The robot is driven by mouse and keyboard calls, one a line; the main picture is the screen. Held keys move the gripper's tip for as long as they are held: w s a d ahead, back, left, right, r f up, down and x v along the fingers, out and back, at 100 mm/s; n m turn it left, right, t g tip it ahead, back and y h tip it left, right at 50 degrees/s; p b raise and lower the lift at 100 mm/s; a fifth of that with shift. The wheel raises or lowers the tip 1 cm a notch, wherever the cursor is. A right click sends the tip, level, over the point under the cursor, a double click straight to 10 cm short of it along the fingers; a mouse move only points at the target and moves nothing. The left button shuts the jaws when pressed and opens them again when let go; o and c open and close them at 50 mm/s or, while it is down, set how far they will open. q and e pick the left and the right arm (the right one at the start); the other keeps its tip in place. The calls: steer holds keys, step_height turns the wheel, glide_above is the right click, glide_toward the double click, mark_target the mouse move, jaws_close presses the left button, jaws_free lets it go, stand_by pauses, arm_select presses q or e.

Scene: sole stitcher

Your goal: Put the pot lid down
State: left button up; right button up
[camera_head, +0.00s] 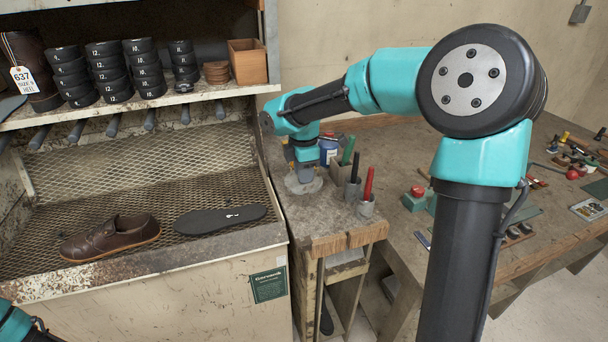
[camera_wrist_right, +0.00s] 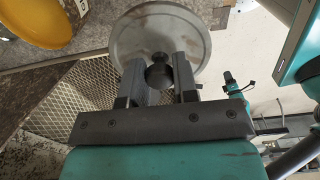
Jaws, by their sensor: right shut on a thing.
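The pot lid is a pale grey round disc with a dark knob. In the head view the lid (camera_head: 304,186) is at the small bench top, below my right gripper (camera_head: 303,168). In the right wrist view the lid (camera_wrist_right: 135,35) shows nearly whole, and my right gripper (camera_wrist_right: 158,66) has its two fingers on either side of the knob (camera_wrist_right: 158,74), shut on it. Whether the lid touches the bench or hangs just above it, I cannot tell. My left gripper is not in view; only a bit of my left arm shows at the lower left edge.
Behind the lid stands a blue-and-white can (camera_head: 329,152). Holders with a green marker (camera_head: 348,151) and a red marker (camera_head: 368,183) stand close at its right. A brown shoe (camera_head: 110,238) and black sole (camera_head: 220,218) lie on the mesh tray. The bench front is clear.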

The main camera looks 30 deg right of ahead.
steer(key=s+a+f, duration=0.3)
steer(key=s, duration=0.2)
steer(key=s+a+f, duration=0.3)
steer(key=s, duration=0.3)
steer(key=shift+s, duration=0.15)
steer(key=shift+f, duration=0.1)
glide_above(307, 206)
steer(key=shift+s+a+f, duration=0.2)
steer(key=shift+s+f, duration=0.05)
steer(key=shift+f, duration=0.45)
steer(key=shift+w+d, duration=0.2)
steer(key=shift+w, duration=0.1)
steer(key=shift+f, duration=1.8)
steer(key=shift+f, duration=0.1)
